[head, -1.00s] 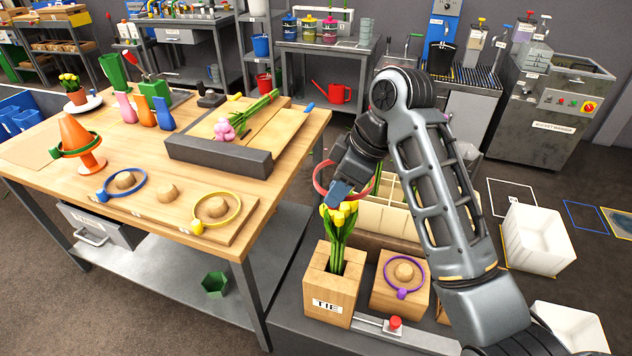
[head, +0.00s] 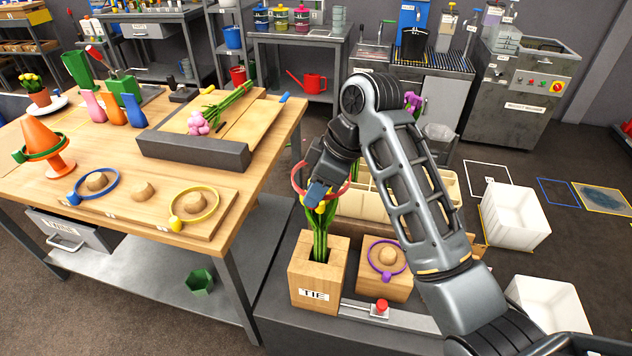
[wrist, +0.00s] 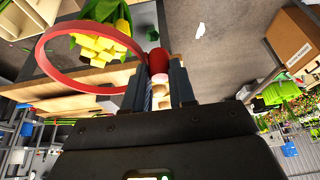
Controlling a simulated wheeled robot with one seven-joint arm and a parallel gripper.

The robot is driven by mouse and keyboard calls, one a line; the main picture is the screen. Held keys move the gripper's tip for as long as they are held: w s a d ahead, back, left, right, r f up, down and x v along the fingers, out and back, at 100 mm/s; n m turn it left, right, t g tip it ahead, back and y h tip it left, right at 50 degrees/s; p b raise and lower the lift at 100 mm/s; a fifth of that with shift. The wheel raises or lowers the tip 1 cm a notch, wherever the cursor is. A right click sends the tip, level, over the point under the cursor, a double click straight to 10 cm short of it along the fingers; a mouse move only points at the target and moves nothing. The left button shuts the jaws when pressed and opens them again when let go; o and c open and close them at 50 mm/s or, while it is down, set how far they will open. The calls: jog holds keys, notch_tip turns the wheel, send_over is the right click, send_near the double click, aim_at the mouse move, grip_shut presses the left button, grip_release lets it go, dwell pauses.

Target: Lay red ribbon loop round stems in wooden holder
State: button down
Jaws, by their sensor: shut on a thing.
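My gripper (head: 318,196) is shut on the red ribbon loop (head: 296,180) by its red bead (wrist: 158,68). The loop (wrist: 42,72) extends from the fingertips to the left in the wrist view. Yellow tulips (wrist: 98,46) show through and behind it there, overlapping its upper edge. In the head view my gripper and the loop are at the flower heads, which are mostly hidden. I cannot tell whether the loop encircles them. Green stems (head: 320,242) stand upright in the wooden holder (head: 316,277) marked TIE, below the loop.
A purple ribbon loop (head: 403,270) lies on a wooden block right of the holder. A red button (head: 381,305) is in front. A divided cream box (head: 375,205) stands behind. The workbench (head: 245,205) at left carries blue and yellow loops. White bins (head: 515,218) are at right.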

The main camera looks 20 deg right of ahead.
notch_tip(320, 180, down, 27)
jog(key=b, duration=1.3)
dwell(1.5)
jog(key=shift+f, duration=0.15)
jog(key=c, duration=0.8)
grip_release()
jog(key=shift+c, duration=0.2)
jog(key=s+d+r, duration=0.1)
jog(key=s+d, duration=0.6)
jog(key=d, duration=0.3)
jog(key=shift+s+d, duration=0.1)
